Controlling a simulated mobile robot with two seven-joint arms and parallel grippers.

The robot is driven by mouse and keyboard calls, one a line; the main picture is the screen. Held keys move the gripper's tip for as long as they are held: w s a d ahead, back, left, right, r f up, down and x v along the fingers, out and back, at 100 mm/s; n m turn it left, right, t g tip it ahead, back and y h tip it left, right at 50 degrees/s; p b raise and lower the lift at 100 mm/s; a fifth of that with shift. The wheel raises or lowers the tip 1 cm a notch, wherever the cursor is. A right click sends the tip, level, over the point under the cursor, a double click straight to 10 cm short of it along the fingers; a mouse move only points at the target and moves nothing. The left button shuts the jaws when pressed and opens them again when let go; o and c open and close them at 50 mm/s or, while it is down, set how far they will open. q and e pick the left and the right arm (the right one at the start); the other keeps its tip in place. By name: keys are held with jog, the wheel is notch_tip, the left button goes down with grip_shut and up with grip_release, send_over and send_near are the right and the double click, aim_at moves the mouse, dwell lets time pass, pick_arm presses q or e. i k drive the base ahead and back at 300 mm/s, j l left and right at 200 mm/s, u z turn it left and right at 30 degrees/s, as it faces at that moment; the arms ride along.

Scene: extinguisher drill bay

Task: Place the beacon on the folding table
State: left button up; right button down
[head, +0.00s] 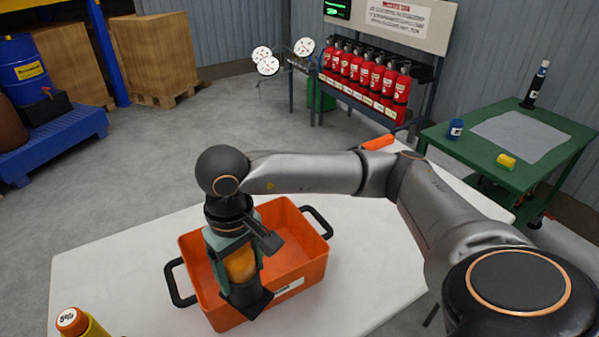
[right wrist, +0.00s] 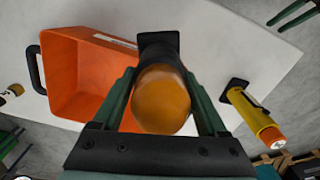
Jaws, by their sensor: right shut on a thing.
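The beacon, with an amber dome (head: 240,265) and a dark base (head: 250,300), is held in my right gripper (head: 236,252). In the right wrist view the amber dome (right wrist: 160,100) sits between the two green fingers of the right gripper (right wrist: 163,112), its base pointing away from the camera. The folding table (head: 120,275) is the white-topped table below. The beacon overlaps the near wall of the orange crate in the head view; I cannot tell whether its base touches anything. My left gripper is not in view.
The open orange crate (head: 305,245) with black handles stands on the white table. A yellow cylinder (head: 88,326) with a white-topped cap stands at the near left. White tabletop is bare left of the crate. A green table (head: 455,150) stands at the right, behind.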

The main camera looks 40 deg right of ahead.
aim_at(387, 230)
jog(key=k+l+u, duration=0.1)
jog(key=l, duration=0.3)
jog(key=k+l+u, duration=0.1)
jog(key=l, duration=0.35)
jog(key=k+l+u, duration=0.1)
jog(key=k+l, duration=0.15)
jog(key=k+l+u, duration=0.1)
jog(key=l, duration=0.4)
jog(key=k+l+u, duration=0.1)
jog(key=k+l, duration=0.15)
jog(key=k+l+u, duration=0.1)
jog(key=l, duration=0.35)
jog(key=k, duration=0.1)
